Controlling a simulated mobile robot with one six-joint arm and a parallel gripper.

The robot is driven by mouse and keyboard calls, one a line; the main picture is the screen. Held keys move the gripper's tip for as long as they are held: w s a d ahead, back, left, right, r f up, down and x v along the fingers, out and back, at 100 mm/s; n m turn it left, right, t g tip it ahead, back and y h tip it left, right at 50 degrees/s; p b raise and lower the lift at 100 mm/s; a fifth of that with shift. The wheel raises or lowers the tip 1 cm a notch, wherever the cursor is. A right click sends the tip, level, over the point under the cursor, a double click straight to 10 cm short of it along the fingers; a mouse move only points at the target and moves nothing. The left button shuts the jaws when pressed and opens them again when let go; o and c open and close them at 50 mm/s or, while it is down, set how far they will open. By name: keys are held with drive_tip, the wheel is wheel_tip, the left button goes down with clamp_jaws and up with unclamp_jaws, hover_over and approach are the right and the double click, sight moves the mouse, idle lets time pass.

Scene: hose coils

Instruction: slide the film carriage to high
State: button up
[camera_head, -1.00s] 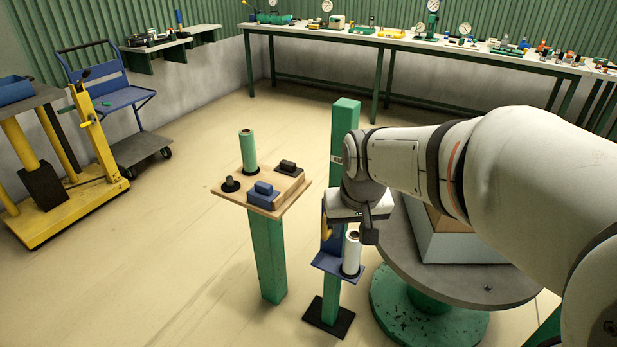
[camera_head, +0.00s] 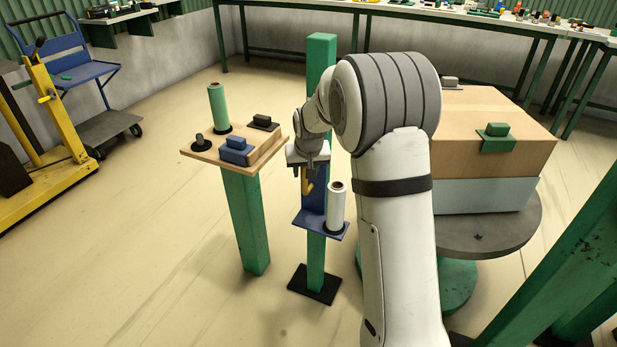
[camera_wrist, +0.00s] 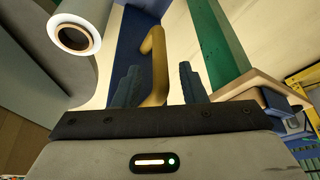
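The film carriage (camera_head: 312,225) is blue, with a small shelf, and sits on the green upright post (camera_head: 321,70), low on the part that shows. A white film roll (camera_head: 336,208) stands on its shelf; the roll's end also shows in the wrist view (camera_wrist: 75,38). A yellow hooked handle (camera_head: 307,186) sticks out from the carriage. In the wrist view the handle (camera_wrist: 154,68) stands between my two blue-grey fingers. My gripper (camera_wrist: 159,85) is open, with a gap on each side of the handle. In the head view my arm hides part of the post and carriage.
A stand left of the post holds a wooden tray (camera_head: 195,152) with a green roll (camera_head: 218,108) and dark blocks. At right, a large box (camera_head: 490,145) sits on a round grey table (camera_head: 520,225). Open floor lies in front.

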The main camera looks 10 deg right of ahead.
sight(305, 190)
drive_tip(key=shift+x, duration=1.55)
drive_tip(key=shift+c, duration=0.4)
clamp_jaws()
